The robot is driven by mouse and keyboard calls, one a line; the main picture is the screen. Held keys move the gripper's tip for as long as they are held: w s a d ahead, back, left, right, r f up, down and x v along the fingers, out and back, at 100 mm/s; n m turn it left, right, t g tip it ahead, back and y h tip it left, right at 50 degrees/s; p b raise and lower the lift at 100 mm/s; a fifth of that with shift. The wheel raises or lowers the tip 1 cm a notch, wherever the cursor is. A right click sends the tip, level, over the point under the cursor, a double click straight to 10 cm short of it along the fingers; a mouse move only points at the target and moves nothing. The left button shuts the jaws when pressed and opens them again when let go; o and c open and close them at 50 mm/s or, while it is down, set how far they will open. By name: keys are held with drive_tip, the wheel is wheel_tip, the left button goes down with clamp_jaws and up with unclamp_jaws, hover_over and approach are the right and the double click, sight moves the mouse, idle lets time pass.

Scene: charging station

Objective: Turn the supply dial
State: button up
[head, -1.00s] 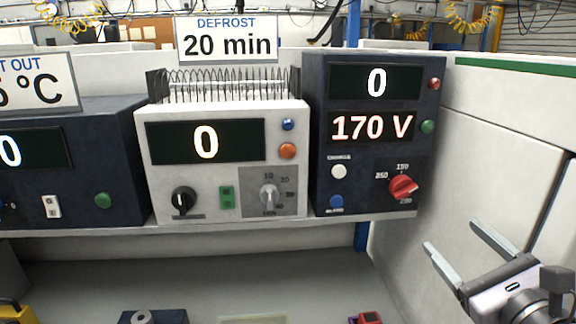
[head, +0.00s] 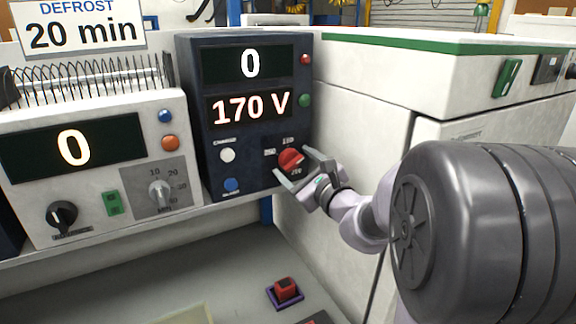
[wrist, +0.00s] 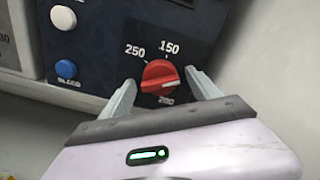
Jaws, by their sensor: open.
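The supply dial is a red knob (head: 290,160) at the lower right of the dark blue supply unit (head: 196,140). In the wrist view the red dial (wrist: 159,76) shows marks 250, 150 and 200 around it, and its white pointer line aims to the right. The unit's displays (head: 250,108) read 0 and 170 V. My gripper (head: 296,168) is open, with its fingers on either side of the dial. In the wrist view the open gripper (wrist: 160,92) has one finger left and one right of the dial; contact cannot be told.
A white button (wrist: 62,18) and a blue button (wrist: 66,69) lie left of the dial. A white timer unit (head: 95,165) stands to the left on the shelf. A white cabinet (head: 345,130) stands close on the right. A small red item (head: 286,289) lies below.

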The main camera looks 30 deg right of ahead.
drive_tip(key=shift+c, duration=0.3)
drive_tip(key=c, duration=1.3)
drive_tip(key=shift+m+p, duration=0.3)
drive_tip(key=shift+r+m+p, duration=0.15)
drive_tip(key=shift+m+p, duration=0.9)
drive_tip(key=shift+m, duration=0.15)
drive_tip(key=shift+m+p, duration=0.95)
drive_tip(key=shift+m, duration=0.35)
drive_tip(key=o, duration=1.4)
drive_tip(key=shift+c, duration=0.2)
